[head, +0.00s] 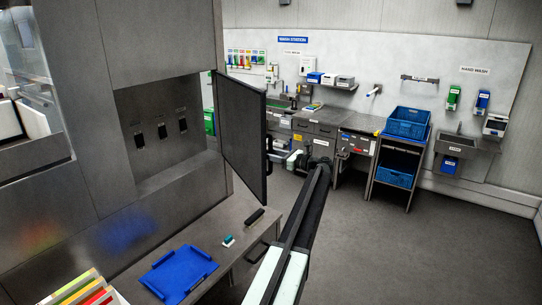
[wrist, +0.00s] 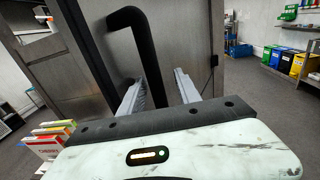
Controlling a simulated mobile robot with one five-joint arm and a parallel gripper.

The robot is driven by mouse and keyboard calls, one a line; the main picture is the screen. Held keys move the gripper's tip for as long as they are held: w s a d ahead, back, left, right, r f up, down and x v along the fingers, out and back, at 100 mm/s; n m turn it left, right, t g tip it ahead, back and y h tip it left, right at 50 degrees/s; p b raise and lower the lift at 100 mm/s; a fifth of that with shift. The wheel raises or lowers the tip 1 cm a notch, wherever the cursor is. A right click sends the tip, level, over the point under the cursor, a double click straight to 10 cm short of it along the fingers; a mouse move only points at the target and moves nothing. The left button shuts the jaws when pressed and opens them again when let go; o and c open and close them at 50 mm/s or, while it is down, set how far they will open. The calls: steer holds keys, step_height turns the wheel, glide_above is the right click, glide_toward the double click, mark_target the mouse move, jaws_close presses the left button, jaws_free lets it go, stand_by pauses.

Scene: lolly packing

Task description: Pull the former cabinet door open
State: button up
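In the head view the former cabinet (head: 101,83) stands at the left, its recess exposed. A dark door panel (head: 242,137) stands swung out at the recess's right side. In the wrist view a black bar handle (wrist: 128,22) stands out from a grey metal panel (wrist: 182,40). My gripper (wrist: 160,88) is open, its two pale fingers apart. The handle's lower part lies between them, nearer the left finger; I cannot tell whether they touch. My arm crosses the middle of the head view, and I cannot make out the gripper there.
A bench below the cabinet holds a blue tray (head: 178,273) and coloured boxes (head: 86,290). Blue crates (head: 407,122) stand on a rack by the far wall, left of a sink (head: 466,143). The grey floor right of my arm is clear.

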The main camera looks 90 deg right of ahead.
steer(key=shift+s, duration=0.1)
steer(key=v, duration=0.7)
steer(key=shift+s+a, duration=0.2)
steer(key=shift+s, duration=0.05)
